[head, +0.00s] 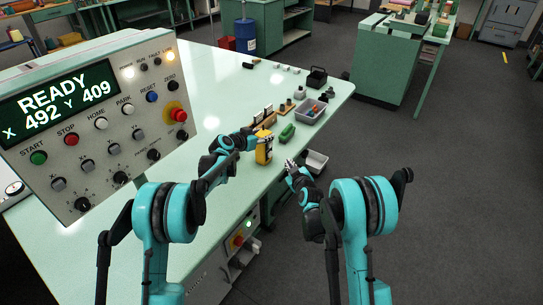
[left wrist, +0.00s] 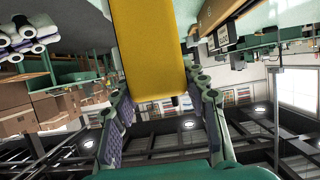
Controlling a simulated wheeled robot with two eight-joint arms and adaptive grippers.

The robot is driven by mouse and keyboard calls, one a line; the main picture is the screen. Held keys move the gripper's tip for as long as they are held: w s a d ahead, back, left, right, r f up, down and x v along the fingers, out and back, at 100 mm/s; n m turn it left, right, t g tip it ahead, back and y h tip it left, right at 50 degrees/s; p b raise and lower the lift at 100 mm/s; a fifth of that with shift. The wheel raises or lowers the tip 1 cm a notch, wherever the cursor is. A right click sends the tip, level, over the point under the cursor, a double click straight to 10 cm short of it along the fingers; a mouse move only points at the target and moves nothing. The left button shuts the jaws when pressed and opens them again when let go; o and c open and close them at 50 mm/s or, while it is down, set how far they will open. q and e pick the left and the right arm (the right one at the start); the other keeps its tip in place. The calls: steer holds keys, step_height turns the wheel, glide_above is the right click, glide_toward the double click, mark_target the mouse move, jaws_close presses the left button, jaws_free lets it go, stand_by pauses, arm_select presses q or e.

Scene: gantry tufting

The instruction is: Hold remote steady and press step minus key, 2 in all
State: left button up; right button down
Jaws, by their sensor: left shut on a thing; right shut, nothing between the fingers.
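The yellow remote (head: 264,149) stands near the table's right edge in the head view. My left gripper (head: 254,139) is shut on it from the left. In the left wrist view the remote's yellow body (left wrist: 150,45) sits between the two fingers (left wrist: 158,105). The face with its keys cannot be made out, so the step minus key is not readable. My right gripper (head: 290,166) is shut and empty, a little right of the remote and apart from it, beyond the table edge.
A green block (head: 287,133) lies just beyond the remote. A grey bin (head: 308,111) with small items and a black basket (head: 317,77) stand farther back. A pale tray (head: 316,161) is right of my right gripper. The table's middle (head: 200,85) is clear.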

mark_target(270, 155)
stand_by(0.9)
steer(key=s+d, duration=0.2)
steer(key=d, duration=0.1)
steer(key=shift+s, duration=0.1)
steer(key=shift+w+a, duration=0.85)
steer(key=shift+a, duration=0.35)
steer(key=shift+w+a, duration=0.9)
steer(key=shift+a, duration=0.25)
steer(key=shift+w+a, duration=0.85)
steer(key=shift+a, duration=0.35)
steer(key=shift+w+a, duration=0.1)
steer(key=shift+a, duration=0.05)
steer(key=shift+w+a, duration=0.15)
steer(key=shift+a, duration=0.05)
